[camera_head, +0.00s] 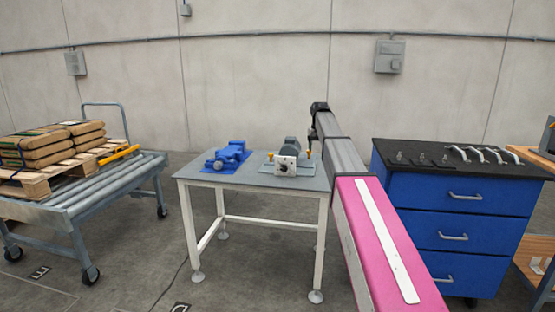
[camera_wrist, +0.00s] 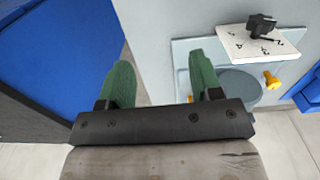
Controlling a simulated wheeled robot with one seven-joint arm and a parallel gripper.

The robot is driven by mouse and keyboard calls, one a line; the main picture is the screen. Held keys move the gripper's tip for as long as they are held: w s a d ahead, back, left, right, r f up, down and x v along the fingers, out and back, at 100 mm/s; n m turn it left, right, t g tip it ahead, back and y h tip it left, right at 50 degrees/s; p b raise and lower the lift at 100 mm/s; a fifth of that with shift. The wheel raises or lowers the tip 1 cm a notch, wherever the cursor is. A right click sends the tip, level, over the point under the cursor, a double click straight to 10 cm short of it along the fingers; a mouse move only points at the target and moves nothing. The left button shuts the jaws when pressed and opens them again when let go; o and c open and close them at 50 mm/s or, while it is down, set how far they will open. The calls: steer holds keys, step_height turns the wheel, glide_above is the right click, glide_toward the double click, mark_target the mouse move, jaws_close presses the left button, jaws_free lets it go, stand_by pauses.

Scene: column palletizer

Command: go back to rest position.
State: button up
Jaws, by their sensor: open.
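My gripper (camera_wrist: 160,75) shows in the wrist view as two green fingers spread apart, with nothing between them. It hangs over the edge of the grey table, next to the gap beside the blue cabinet. In the head view my arm reaches forward past the table's right side, and its black wrist end is high near the wall; the fingers are hard to make out there. On the table (camera_head: 215,179) stands a fixture with a grey cylinder (camera_head: 290,146), yellow knobs and a white plate (camera_head: 286,166). The white plate (camera_wrist: 262,42) also shows right of the fingers.
A blue vise (camera_head: 228,157) sits on the table's left half. A blue drawer cabinet (camera_head: 455,195) with handles on its black top stands close on the right. A roller cart (camera_head: 110,180) with a pallet of sacks (camera_head: 55,143) is at left. Floor between cart and table is mostly clear.

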steer(key=s+f+n, duration=0.1)
steer(key=s+f, duration=1.6)
steer(key=s, duration=0.3)
steer(key=s+f, duration=1.8)
steer(key=s, duration=0.2)
steer(key=shift+s+d+f+n, duration=0.2)
steer(key=shift+s+d+n, duration=0.05)
steer(key=shift+n, duration=0.15)
